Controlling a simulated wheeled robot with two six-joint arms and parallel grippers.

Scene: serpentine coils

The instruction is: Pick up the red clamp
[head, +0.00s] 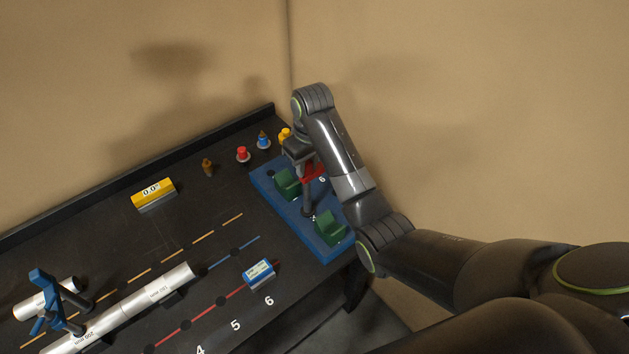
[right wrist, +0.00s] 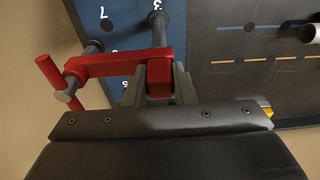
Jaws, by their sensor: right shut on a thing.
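The red clamp (head: 314,173) is over the blue board (head: 299,219) at the right end of the dark table, partly hidden by my right arm. In the right wrist view the clamp (right wrist: 112,63) shows as a red bar with a red T-handle at its left end. My right gripper (right wrist: 159,84) is shut on the red block at the bar's right end. In the head view my right gripper (head: 299,158) is above the board, beside its green blocks. I cannot tell whether the clamp touches the board. My left gripper is not in view.
Green blocks (head: 329,228) and grey posts stand on the blue board. Red (head: 242,154), blue (head: 263,141) and yellow (head: 285,135) knobs line the back. A yellow display (head: 153,193), blue box (head: 259,273), white tube (head: 160,287) and blue clamp (head: 46,301) are further left.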

